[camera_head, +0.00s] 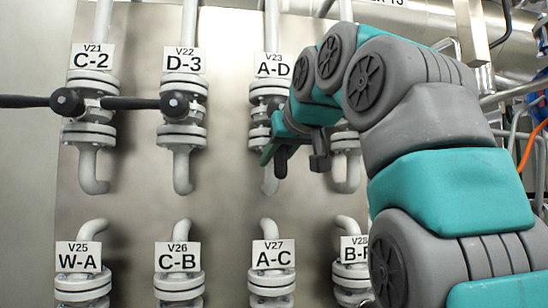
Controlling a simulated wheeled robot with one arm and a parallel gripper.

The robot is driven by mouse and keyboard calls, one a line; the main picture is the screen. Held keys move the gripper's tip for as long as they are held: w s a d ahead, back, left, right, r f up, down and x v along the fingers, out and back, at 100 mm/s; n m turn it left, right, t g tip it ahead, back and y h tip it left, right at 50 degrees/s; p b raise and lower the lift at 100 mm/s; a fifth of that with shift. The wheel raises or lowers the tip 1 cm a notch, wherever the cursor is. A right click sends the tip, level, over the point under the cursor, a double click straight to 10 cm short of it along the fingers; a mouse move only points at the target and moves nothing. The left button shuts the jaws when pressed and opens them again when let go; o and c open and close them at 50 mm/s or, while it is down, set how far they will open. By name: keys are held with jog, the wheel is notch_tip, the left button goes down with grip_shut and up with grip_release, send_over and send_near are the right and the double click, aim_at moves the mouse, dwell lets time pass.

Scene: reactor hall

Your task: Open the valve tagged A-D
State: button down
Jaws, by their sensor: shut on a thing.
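The valve tagged A-D (258,112) is a white flanged valve on a vertical pipe, under the label V23 A-D (273,66). My arm covers its right side. My gripper (290,152) is in front of the lower right of this valve, shut on its dark handle (281,165). The handle's rounded end shows pointing downward between the fingers. The rest of the handle and its hub are hidden behind my gripper and wrist.
Valves C-2 (90,132) and D-3 (182,130) stand to the left, their black handles horizontal and pointing left. Valves W-A (82,283), C-B (180,281), A-C (271,284) and a partly hidden one (350,281) line the row below. Pipes and cables crowd the right edge.

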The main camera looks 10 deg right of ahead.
jog(key=shift+w+d, duration=0.1)
jog(key=c, duration=0.7)
grip_release()
jog(key=v, duration=0.8)
jog(key=shift+f, duration=0.1)
